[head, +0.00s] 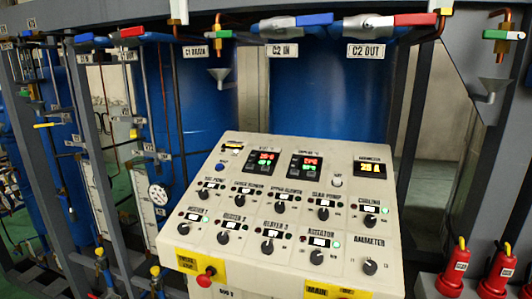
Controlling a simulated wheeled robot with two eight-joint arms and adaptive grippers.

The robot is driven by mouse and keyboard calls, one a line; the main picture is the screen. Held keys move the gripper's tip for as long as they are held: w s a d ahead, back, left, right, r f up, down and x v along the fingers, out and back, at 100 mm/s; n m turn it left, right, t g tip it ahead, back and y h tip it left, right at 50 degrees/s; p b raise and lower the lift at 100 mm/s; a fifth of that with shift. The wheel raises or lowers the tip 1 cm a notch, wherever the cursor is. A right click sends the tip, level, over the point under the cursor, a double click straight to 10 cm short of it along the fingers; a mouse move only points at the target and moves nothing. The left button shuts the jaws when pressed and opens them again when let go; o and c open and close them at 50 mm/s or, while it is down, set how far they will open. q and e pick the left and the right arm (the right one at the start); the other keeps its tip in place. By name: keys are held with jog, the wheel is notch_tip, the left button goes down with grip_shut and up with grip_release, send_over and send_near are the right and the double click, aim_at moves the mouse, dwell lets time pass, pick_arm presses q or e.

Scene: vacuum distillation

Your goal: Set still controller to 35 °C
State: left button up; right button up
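The sloped cream control panel (255,200) stands in the middle of the head view. Two black temperature controllers sit in its upper part, each with a red number over a green one and small buttons below. They are the left controller (262,162) and the right controller (306,166). Their labels and digits are too small to read surely, so I cannot tell which is the still controller or its setting. Neither of my grippers is in view, and nothing covers the controllers.
A display with yellow digits (370,169) is at the panel's upper right. Rows of black knobs lie below, with a red button (205,277) at lower left. Blue tanks (330,90) and valve handles stand behind. Red plugs (452,268) are at lower right. Space before the controllers is clear.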

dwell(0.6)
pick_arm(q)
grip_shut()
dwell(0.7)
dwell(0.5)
